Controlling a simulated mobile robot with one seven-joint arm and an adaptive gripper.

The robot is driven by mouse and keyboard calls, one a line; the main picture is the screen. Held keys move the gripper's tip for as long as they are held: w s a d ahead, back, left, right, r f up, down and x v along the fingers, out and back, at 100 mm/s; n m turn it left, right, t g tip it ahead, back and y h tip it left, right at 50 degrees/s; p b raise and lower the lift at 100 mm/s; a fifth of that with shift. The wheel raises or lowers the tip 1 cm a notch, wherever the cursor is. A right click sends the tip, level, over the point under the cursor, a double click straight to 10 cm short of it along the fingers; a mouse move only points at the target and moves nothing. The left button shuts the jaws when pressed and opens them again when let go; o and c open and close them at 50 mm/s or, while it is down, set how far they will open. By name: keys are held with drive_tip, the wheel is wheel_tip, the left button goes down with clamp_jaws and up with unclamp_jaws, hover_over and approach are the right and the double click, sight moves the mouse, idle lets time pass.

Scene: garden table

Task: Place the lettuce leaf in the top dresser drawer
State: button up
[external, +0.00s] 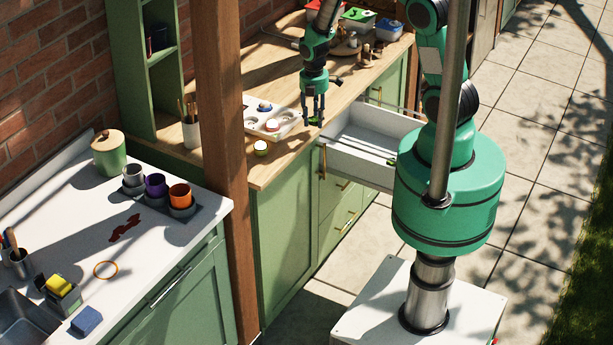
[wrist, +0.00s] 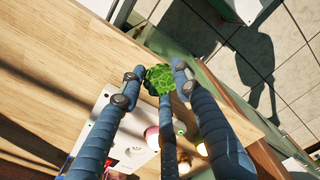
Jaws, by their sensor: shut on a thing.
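My gripper (external: 313,119) is low over the wooden counter, near its front edge. Its blue-grey fingers are shut on the lettuce leaf. The leaf is a bright green, crinkled piece at the fingertips in the wrist view (wrist: 160,79); only a small bit of green shows in the external view. The top dresser drawer (external: 347,158) is pulled out, white inside, to the right of my gripper and lower than it. A small green thing (external: 391,161) shows at the drawer's right end; I cannot tell what it is.
A wooden post (external: 222,120) stands farther left. Containers (external: 358,18) stand at the back of the counter. Paved floor lies beyond the drawer.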

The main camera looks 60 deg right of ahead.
drive_tip(key=s+d+f+m+b, duration=0.1)
drive_tip(key=s+d+f, duration=0.15)
drive_tip(key=d, duration=0.55)
drive_tip(key=s+d+f+b, duration=0.2)
drive_tip(key=s+d, duration=0.2)
drive_tip(key=d, duration=0.5)
drive_tip(key=s+d+f+n+b, duration=0.1)
drive_tip(key=s+d+f+b, duration=0.1)
drive_tip(key=f, duration=0.5)
drive_tip(key=s+d+f+n+b, duration=0.2)
drive_tip(key=s+f+b, duration=0.2)
drive_tip(key=f, duration=0.3)
drive_tip(key=shift+b, duration=0.5)
drive_tip(key=shift+d+f, duration=0.1)
drive_tip(key=shift+f, duration=0.05)
drive_tip(key=shift+f+b, duration=0.7)
drive_tip(key=shift+f, duration=2.35)
drive_tip(key=shift+f+b, duration=0.45)
drive_tip(key=shift+f, duration=1.45)
drive_tip(key=shift+f, duration=0.1)
